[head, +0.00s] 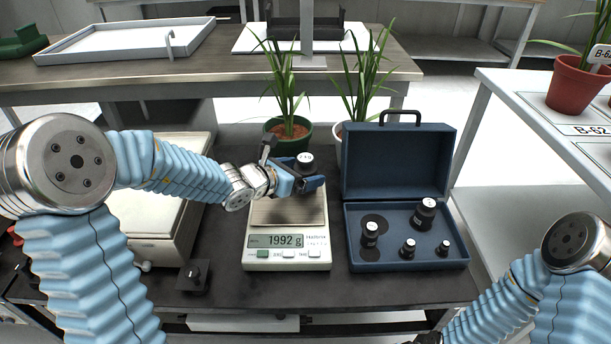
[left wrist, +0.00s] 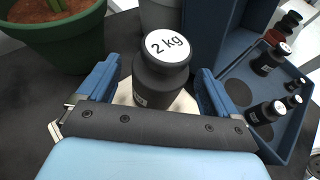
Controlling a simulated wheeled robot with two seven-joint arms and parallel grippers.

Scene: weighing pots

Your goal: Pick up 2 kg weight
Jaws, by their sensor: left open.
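The 2 kg weight (head: 305,160) is a dark cylinder with a white-labelled knob, standing upright on the pan of the scale (head: 287,255), whose display reads 1992 g. In the left wrist view the weight (left wrist: 162,72) shows its "2 kg" label. My left gripper (head: 301,183) is at the weight. In the left wrist view my left gripper (left wrist: 158,75) is open, with one blue finger on each side of the weight and gaps visible beside its knob. Of my right arm's end, only a dark piece (head: 428,340) shows at the bottom edge; its jaws cannot be made out.
An open blue case (head: 408,262) with several smaller weights stands right of the scale, its lid (head: 400,160) raised. A green pot (head: 285,142) and a white pot (head: 342,128) with plants stand behind. A larger pale scale (head: 160,225) is at the left.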

